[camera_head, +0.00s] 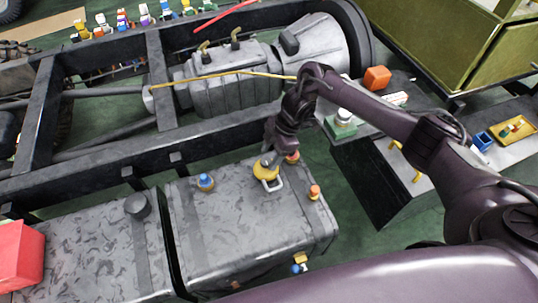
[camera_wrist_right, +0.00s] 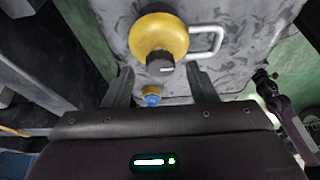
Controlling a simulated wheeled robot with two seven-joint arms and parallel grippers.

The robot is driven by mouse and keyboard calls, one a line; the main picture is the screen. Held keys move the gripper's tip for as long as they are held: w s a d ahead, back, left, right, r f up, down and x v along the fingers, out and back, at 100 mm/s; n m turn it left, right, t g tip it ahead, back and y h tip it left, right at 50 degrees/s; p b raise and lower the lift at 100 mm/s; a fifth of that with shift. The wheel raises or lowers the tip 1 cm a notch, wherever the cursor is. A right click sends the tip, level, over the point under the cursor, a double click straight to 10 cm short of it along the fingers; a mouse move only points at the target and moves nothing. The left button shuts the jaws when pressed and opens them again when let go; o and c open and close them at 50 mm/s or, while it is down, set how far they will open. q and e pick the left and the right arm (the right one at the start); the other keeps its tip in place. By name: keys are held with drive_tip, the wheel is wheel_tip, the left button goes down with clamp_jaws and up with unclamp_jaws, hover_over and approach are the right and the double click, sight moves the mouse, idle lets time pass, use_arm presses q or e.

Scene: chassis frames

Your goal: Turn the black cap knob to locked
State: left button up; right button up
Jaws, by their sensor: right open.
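A black cap (camera_head: 137,205) stands upright on the left grey tank, well left of my right gripper (camera_head: 270,157). A yellow round cap (camera_head: 266,172) with a pale metal loop sits on the right grey tank, just under this gripper. My left gripper is out of view.
The right tank (camera_head: 235,235) also carries a blue-topped knob (camera_head: 205,182) and an orange-topped knob (camera_head: 314,192). A red box (camera_head: 20,255) stands on the left tank. The black chassis rail (camera_head: 90,165) runs behind the tanks. A yellow tray (camera_head: 510,132) lies at the far right.

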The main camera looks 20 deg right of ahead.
drive_tip(key=shift+a+f, duration=0.25)
drive_tip(key=shift+f, duration=0.35)
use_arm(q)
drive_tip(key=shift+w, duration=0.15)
